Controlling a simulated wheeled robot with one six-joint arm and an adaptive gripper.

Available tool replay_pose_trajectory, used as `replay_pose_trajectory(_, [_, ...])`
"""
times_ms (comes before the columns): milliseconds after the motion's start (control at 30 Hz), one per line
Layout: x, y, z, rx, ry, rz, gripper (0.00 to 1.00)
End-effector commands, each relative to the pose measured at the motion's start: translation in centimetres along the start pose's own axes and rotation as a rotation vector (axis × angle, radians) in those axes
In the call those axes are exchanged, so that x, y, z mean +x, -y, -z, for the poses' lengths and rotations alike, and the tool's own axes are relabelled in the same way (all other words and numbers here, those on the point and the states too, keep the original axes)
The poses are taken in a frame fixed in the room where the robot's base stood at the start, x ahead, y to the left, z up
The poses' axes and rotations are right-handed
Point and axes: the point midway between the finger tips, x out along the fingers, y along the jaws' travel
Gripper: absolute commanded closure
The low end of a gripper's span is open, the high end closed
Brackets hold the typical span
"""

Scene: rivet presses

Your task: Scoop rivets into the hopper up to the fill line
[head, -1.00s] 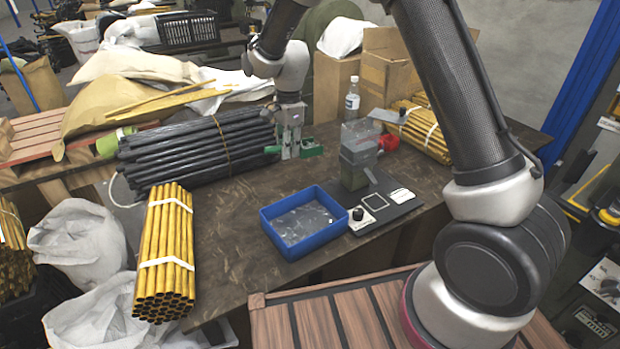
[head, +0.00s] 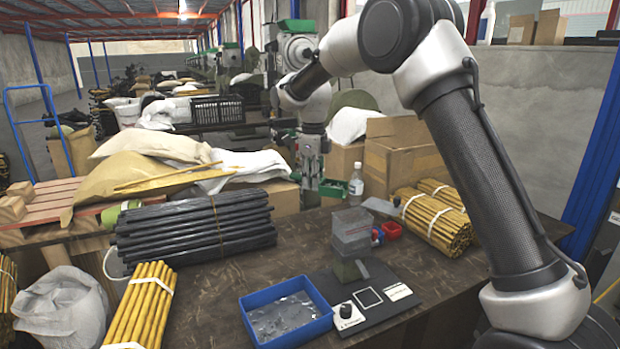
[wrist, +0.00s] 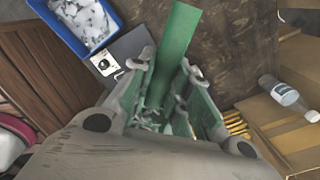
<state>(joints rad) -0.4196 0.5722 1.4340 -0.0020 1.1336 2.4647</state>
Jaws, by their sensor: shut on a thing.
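My gripper (head: 312,180) is raised above the far side of the table. In the wrist view my gripper (wrist: 168,88) is shut on a long green piece (wrist: 178,40), apparently the scoop; whether it carries rivets is unclear. The hopper (head: 351,232) is a clear greyish box on a stand, in front of and right of my gripper. I cannot make out its fill line or its contents. The blue tray (head: 300,333) holds a shiny heap, apparently rivets, and stands left of the hopper's base. The tray also shows in the wrist view (wrist: 68,38).
The dark base plate (head: 378,312) carries a knob. Black rods (head: 195,228) lie left, yellow rods (head: 435,222) right. Cardboard boxes (head: 400,160) stand behind.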

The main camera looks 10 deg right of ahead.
Motion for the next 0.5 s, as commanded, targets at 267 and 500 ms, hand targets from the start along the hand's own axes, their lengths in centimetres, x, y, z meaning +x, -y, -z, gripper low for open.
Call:
replay_pose_trajectory(267, [0.3, 0.1, 2.2, 0.005, 0.115, 0.003, 1.0])
replay_pose_trajectory(500, [-1.6, 0.1, 3.8, 0.006, 0.374, 0.0, 1.0])
